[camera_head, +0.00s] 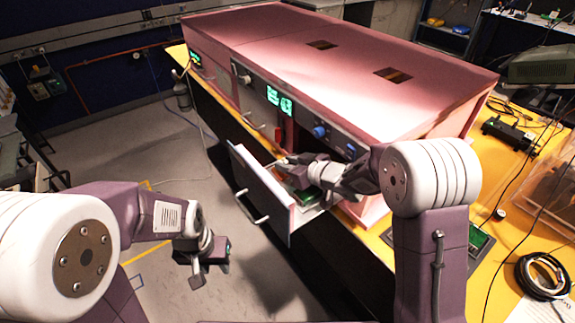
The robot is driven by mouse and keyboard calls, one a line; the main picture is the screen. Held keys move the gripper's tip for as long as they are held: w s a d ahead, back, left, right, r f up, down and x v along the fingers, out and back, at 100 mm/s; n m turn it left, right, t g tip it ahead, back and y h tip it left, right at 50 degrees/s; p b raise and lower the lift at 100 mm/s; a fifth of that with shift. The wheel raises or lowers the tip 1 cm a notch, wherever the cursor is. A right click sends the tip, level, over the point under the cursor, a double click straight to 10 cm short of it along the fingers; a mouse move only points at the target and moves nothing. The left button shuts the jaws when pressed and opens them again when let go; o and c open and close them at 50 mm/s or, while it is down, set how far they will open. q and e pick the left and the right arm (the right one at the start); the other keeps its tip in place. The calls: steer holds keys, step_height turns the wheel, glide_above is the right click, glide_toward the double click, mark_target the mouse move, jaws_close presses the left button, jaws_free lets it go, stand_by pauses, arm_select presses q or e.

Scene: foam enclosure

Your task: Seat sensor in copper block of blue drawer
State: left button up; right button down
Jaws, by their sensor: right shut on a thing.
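A drawer (262,196) with a pale front panel and a bar handle stands pulled out from the front of the pink enclosure (290,50). My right gripper (284,161) reaches over the open drawer from the right, low near its inside. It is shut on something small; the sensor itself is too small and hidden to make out. A green board (304,196) shows partly inside the drawer under my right gripper. The copper block is not discernible. My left gripper (208,262) hangs over the floor, left of the drawer and apart from it; its finger opening is unclear.
Blue knobs (319,131) and green displays (280,100) line the enclosure front. The yellow bench (470,218) holds a green circuit board (480,240), a black cable coil (541,274) and a clear box (545,185) at right. The floor left of the drawer is mostly free.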

steer(key=shift+s+f, duration=0.3)
steer(key=shift+f, duration=0.05)
steer(key=c, duration=1.1)
jaws_free()
steer(key=shift+w+a, duration=0.1)
steer(key=shift+w, duration=0.1)
steer(key=shift+s+d+r, duration=0.35)
steer(key=shift+s, duration=0.05)
steer(key=v, duration=0.3)
steer(key=shift+d+r, duration=0.1)
steer(key=s+d, duration=0.4)
steer(key=s, duration=0.1)
steer(key=s+d, duration=0.2)
steer(key=shift+s+d, duration=0.25)
steer(key=shift+s, duration=0.15)
steer(key=shift+s+d+b, duration=0.5)
steer(key=shift+s+d, duration=0.15)
steer(key=shift+s, duration=0.1)
steer(key=shift+s+d, duration=0.15)
steer(key=shift+s, duration=0.15)
